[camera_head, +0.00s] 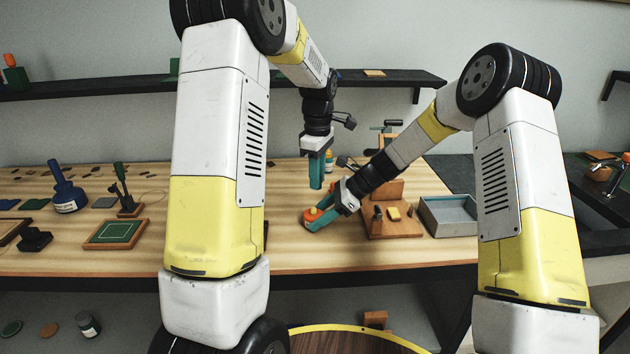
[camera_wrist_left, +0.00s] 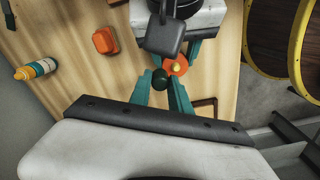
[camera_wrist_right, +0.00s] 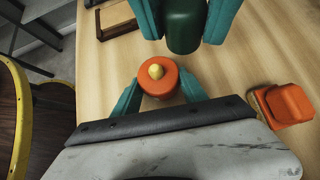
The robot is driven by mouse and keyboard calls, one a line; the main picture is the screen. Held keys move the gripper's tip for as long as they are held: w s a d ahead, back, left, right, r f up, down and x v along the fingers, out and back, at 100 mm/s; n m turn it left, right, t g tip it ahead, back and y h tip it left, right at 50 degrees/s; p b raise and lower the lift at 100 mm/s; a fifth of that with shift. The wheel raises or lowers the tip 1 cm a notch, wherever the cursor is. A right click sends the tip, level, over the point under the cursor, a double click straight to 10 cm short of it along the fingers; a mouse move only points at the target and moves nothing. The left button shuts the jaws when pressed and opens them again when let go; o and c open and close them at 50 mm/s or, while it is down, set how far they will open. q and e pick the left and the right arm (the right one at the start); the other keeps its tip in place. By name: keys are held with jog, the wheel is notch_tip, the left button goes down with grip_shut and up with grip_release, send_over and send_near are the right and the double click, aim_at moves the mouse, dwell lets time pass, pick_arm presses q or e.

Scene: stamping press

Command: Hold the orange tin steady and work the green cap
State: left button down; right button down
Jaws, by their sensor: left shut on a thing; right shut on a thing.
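The orange tin (camera_wrist_right: 160,82) stands on the table with a small yellow tip bare on its top; it also shows in the left wrist view (camera_wrist_left: 179,67). My right gripper (camera_head: 317,214) is low at the table, shut on the tin from its sides. My left gripper (camera_head: 316,186) points down above it, shut on the dark green cap (camera_wrist_right: 187,28). The cap also shows between the left fingers in the left wrist view (camera_wrist_left: 160,79). The cap is apart from the tin, above it and offset to one side. In the head view the fingers hide the cap.
An orange block (camera_wrist_right: 291,103) lies on the table close to the tin. A bottle with a yellow tip (camera_wrist_left: 36,69) is farther off. A wooden fixture (camera_head: 402,228) and a grey tray (camera_head: 450,228) are at right. A framed green pad (camera_head: 115,233) is at left.

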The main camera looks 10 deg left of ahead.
aim_at(314, 208)
pick_arm(q)
jog(key=n, duration=0.1)
jog(key=d+r+n, duration=0.1)
jog(key=n, duration=0.1)
jog(key=shift+s, duration=0.15)
jog(key=shift+f+n, duration=0.15)
jog(key=shift+n, duration=0.15)
jog(key=shift+f, duration=2.25)
jog(key=shift+s, duration=0.15)
jog(key=shift+s+a, duration=0.3)
jog(key=shift+s, duration=0.35)
jog(key=shift+s+a, duration=0.3)
jog(key=shift+s, duration=0.3)
jog(key=shift+f, duration=0.2)
jog(key=shift+f, duration=1.15)
